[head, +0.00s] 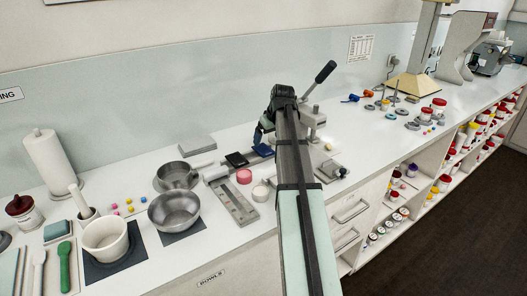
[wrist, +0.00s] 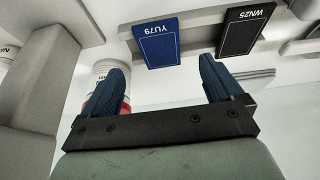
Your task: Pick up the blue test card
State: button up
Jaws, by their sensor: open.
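The blue test card (wrist: 157,44), marked YU79, sits on a pale holder at the top middle of the wrist view. In the head view the blue card (head: 263,150) shows just left of my forearm, on the counter. My gripper (wrist: 161,72) is open, with its two dark blue fingers spread and nothing between them. In the wrist view the card lies beyond the fingertips, roughly centred between them and apart from them. In the head view my gripper (head: 262,132) is close to the card, partly hidden behind my arm.
A black card (wrist: 246,31) marked WN25 sits beside the blue one. A lever press (head: 312,115) stands just right of my arm. A pink disc (head: 244,176), a white jar (head: 261,193) and steel bowls (head: 174,211) stand to the left. A red-banded jar (wrist: 104,69) is near one finger.

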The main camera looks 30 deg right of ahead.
aim_at(264, 150)
jog(key=shift+x, duration=2.9)
jog(key=shift+f, duration=0.2)
jog(key=c, duration=1.1)
jog(key=shift+c, duration=0.2)
jog(key=shift+r, duration=0.1)
